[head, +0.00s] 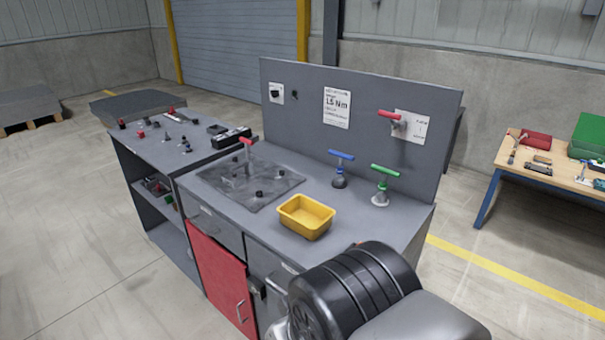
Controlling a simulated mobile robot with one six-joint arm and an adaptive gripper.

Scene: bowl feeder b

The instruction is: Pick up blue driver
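The blue driver (341,155) has a blue T-shaped handle. It stands upright in a dark round base on the grey workbench (330,246), in front of the back panel. A green-handled driver (384,170) stands in a lighter base just to its right. My arm shows large and dark at the lower right of the head view, over the bench's front right corner. My gripper's fingers are not visible, and nothing of my arm touches the blue driver.
A yellow bin (306,217) sits in front of the blue driver. A red-handled driver (247,143) stands at a dark plate (222,195) on the left. Another red handle (390,114) sticks out from the back panel (300,83). A wooden table (568,176) stands at right.

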